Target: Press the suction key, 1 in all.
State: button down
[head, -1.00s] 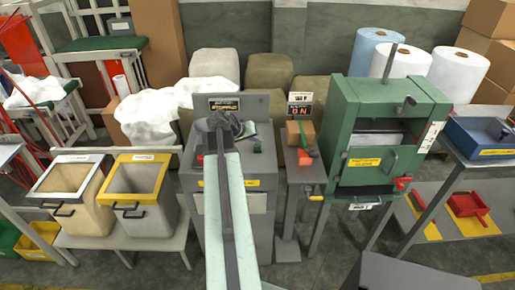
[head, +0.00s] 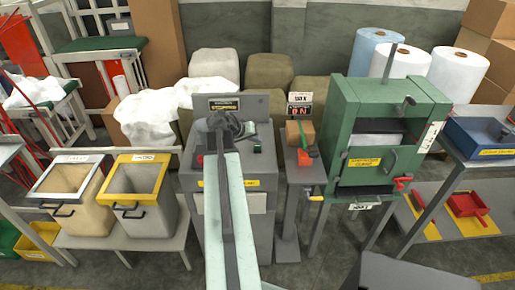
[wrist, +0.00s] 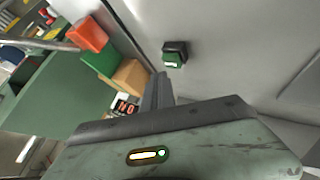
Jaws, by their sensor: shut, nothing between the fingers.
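A small dark key with a green face and a white mark (wrist: 174,56) sits on the grey panel in the wrist view. Its lettering is too small to read, so I cannot tell for sure that it is the suction key. My gripper (wrist: 160,82) is shut and empty, with its tips just below and left of this key in the picture. I see a gap between them in the picture and no clear contact. In the head view my gripper (head: 224,122) is over the grey console (head: 262,112), and my arm covers much of the console top.
A dark knob (head: 257,147) stands on the console's right side. Right of it are a sign with red lettering (head: 299,110), a cardboard-coloured block (head: 299,133) and a green press-like cabinet (head: 384,120). Two bins (head: 141,180) stand at left.

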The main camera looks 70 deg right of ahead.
aim_at(256, 146)
dwell(0.3)
jog(key=shift+w+f+b, duration=0.15)
jog(key=shift+f+b, duration=0.3)
jog(key=shift+f+b, duration=0.5)
dwell(0.5)
jog(key=shift+r, duration=0.15)
jog(key=shift+r+p, duration=0.8)
jog(key=shift+p, duration=0.15)
jog(key=shift+r, duration=0.1)
notch_tip(256, 146, up, 5)
jog(key=p, duration=0.5)
